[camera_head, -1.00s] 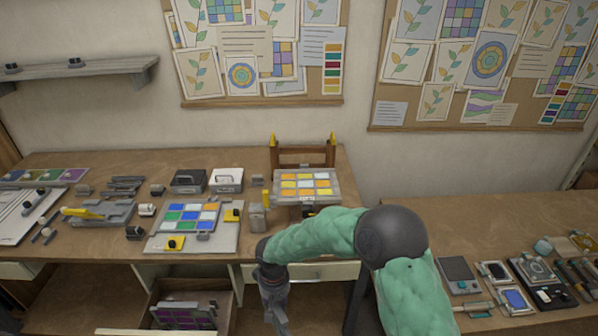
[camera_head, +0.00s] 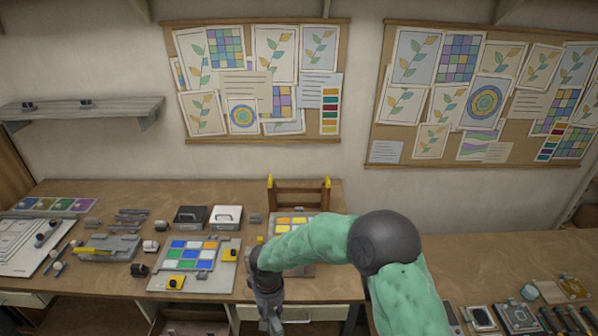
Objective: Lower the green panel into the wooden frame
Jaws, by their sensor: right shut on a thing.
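A brown wooden frame (camera_head: 299,196) with yellow-tipped posts stands upright at the back of the left bench. In front of it is a grey board with yellow, orange and white tiles (camera_head: 292,222), partly covered by my right arm. My right gripper (camera_head: 271,322) points down at the bottom edge, in front of the bench and well nearer than the frame. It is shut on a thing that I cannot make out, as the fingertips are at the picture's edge. I see no separate green panel. My left gripper is out of view.
A grey board with blue, green, white and orange tiles (camera_head: 193,254) lies left of my right gripper. A black box (camera_head: 190,217) and a white box (camera_head: 225,217) stand behind it. Several tools lie on the right bench. A drawer below the left bench is open.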

